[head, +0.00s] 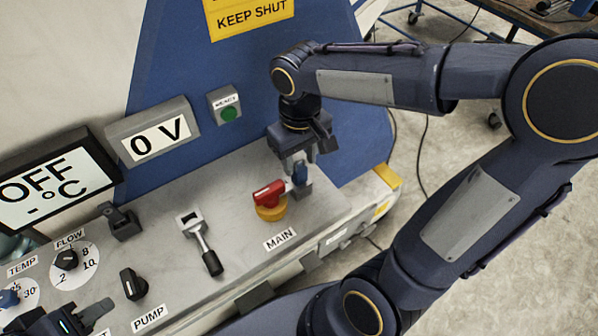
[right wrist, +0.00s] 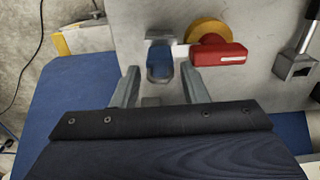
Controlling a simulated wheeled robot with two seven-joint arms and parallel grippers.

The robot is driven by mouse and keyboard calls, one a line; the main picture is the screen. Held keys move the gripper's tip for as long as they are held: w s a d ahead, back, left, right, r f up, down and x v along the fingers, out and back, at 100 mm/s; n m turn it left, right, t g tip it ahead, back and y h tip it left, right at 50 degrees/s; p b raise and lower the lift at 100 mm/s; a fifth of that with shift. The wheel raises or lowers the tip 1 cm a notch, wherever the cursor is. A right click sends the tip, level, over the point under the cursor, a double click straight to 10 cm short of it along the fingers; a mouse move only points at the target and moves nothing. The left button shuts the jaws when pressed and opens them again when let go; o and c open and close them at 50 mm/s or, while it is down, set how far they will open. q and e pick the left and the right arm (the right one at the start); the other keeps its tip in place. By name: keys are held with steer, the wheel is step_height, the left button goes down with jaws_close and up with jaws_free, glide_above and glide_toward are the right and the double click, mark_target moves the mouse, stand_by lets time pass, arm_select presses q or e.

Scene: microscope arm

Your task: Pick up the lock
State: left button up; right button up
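The lock (head: 299,174) is a small blue body with a grey part, beside the red switch handle on the panel's right part. In the right wrist view the blue lock (right wrist: 160,64) shows between my finger tips. My right gripper (head: 298,162) is above the lock, pointing down. In the right wrist view its two fingers (right wrist: 160,76) stand apart, one on each side of the lock, with gaps visible.
The red handle (head: 268,193) on its yellow base (head: 271,213) sits close beside the lock. A metal lever (head: 202,243), black knobs (head: 133,284) and display boxes (head: 153,138) stand on the panel to the left. A green button (head: 229,114) is behind.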

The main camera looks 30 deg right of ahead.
mark_target(299, 167)
step_height(299, 167, down, 4)
steer(key=shift+w+r, duration=0.1)
steer(key=shift+r, duration=0.1)
steer(key=c, duration=0.8)
steer(key=shift+c, duration=0.2)
steer(key=shift+r, duration=0.1)
